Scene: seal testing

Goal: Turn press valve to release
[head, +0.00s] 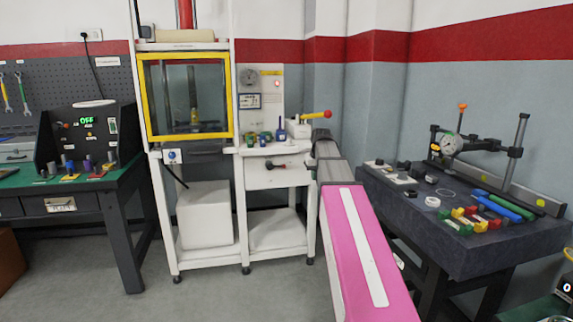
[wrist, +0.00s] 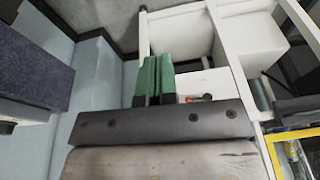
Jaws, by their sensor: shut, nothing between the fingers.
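The white press stand (head: 240,160) is in the middle of the head view. Two handles show on it: a yellow lever with a red knob (head: 316,115) at the upper right, and a short dark lever with a red end (head: 276,165) on the white front panel (head: 262,178). I cannot tell which is the press valve. A small red and dark part (wrist: 207,97) shows in the wrist view, right of my fingers. My gripper (wrist: 157,60) has green fingers shut together, empty and apart from it. In the head view my pink arm reaches toward the stand's right side; the fingertips are hidden.
A yellow-framed window (head: 142,100) covers the press chamber. Small bottles and blocks stand on the white shelf beside it. A dark table (head: 520,240) with coloured parts and a gauge rig is at right. A green-topped bench (head: 25,180) is at left. The floor before the press is clear.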

